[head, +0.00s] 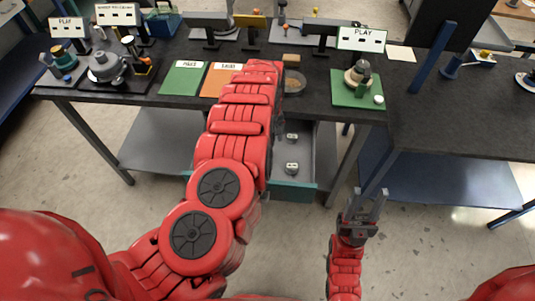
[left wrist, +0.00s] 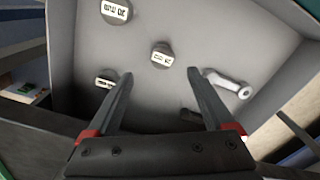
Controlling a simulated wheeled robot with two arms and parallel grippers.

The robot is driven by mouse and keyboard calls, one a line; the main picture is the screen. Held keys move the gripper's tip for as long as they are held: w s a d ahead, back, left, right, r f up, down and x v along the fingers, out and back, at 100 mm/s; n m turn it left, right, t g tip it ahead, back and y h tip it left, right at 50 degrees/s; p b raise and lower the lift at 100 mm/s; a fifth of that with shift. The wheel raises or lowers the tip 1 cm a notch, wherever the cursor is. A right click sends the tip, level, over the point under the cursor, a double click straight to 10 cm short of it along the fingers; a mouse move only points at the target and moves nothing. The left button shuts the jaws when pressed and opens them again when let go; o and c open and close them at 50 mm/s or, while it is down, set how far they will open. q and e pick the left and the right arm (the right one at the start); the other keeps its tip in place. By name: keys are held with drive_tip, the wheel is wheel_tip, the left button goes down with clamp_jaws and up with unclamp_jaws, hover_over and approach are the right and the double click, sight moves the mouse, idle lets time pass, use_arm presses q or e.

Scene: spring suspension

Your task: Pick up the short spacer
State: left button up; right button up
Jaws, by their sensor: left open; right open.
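In the left wrist view one spacer (left wrist: 162,55) lies just beyond the gap between my left fingertips, another (left wrist: 116,11) at the top left, and one (left wrist: 106,81) beside the left finger. The labels are too small to read surely, so I cannot tell which spacer is the short one. My left gripper (left wrist: 160,77) is open and empty, pointing into the drawer; the arm mostly hides it in the head view. My right gripper (head: 366,206) is open and empty, away from the table.
A light metal lever-like part (left wrist: 232,86) lies right of my left fingers, and a dark piece (left wrist: 190,116) lies between them.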

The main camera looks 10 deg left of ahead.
use_arm(q)
drive_tip(key=shift+f, duration=1.65)
drive_tip(key=f, duration=0.4)
drive_tip(key=shift+a+f, duration=0.15)
drive_tip(key=shift+a, duration=0.2)
drive_tip(key=shift+d+f, duration=0.1)
drive_tip(key=shift+f, duration=0.25)
clamp_jaws()
drive_tip(key=shift+r, duration=0.15)
